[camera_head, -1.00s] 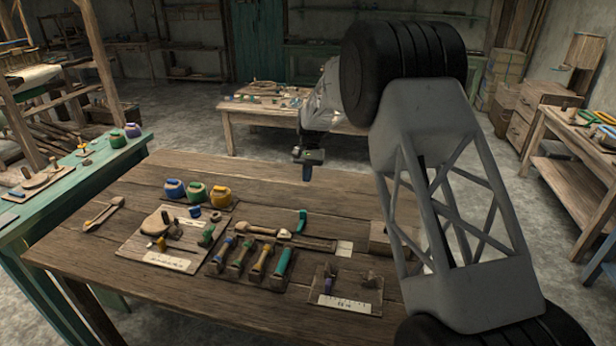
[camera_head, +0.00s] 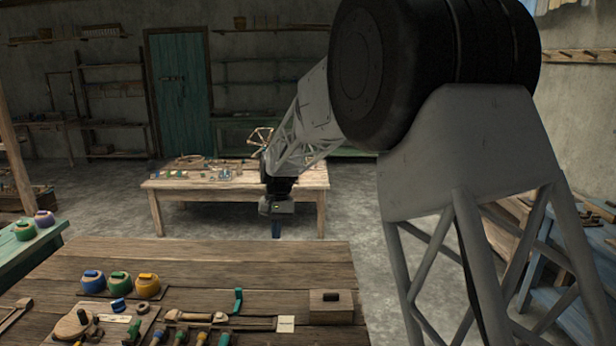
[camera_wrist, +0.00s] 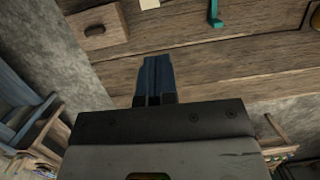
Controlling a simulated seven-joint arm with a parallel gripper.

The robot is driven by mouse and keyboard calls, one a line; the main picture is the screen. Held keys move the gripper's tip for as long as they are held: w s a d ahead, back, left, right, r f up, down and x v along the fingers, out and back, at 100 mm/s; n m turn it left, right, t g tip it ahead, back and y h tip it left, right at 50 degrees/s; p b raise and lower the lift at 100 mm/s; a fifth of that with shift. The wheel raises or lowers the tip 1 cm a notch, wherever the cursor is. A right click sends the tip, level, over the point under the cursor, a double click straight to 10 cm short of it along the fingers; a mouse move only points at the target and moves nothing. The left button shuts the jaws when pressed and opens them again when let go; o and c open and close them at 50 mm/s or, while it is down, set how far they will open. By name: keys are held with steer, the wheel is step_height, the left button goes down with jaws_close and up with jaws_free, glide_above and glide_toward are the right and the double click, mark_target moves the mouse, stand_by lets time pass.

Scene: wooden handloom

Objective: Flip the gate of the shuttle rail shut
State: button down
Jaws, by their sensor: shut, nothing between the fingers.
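A long wooden rail (camera_head: 250,323) lies on the near table, with a pale square plate (camera_head: 286,324) at its right end. A teal upright piece (camera_head: 238,301) stands by the rail; it may be the gate, but I cannot tell surely. The teal piece also shows at the top of the wrist view (camera_wrist: 215,14). My gripper (camera_head: 276,232) points down beyond the table's far edge, apart from the rail and the teal piece. In the wrist view its dark blue fingers (camera_wrist: 154,72) are together with nothing between them.
Blue, green and yellow pots (camera_head: 120,283) stand to the left, with several handled tools in front. Another table (camera_head: 235,185) with small items stands behind. The near table's far strip is bare.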

steer(key=s+d+r+t, duration=0.1)
steer(key=s+d+r, duration=0.4)
steer(key=s+d, duration=0.5)
steer(key=s+d+r+t, duration=0.2)
steer(key=s+d+r, duration=0.3)
steer(key=s+d, duration=0.5)
steer(key=s+d+f+t, duration=0.1)
steer(key=s+d+f, duration=0.1)
steer(key=s, duration=1.1)
steer(key=s+d+f+t, duration=0.1)
steer(key=s+d, duration=0.4)
steer(key=s, duration=0.8)
steer(key=shift+s+d+f+h, duration=0.25)
steer(key=shift+s+f+h, duration=0.1)
steer(key=shift+f, duration=0.3)
steer(key=c, duration=1.8)
jaws_free()
steer(key=shift+c, duration=0.2)
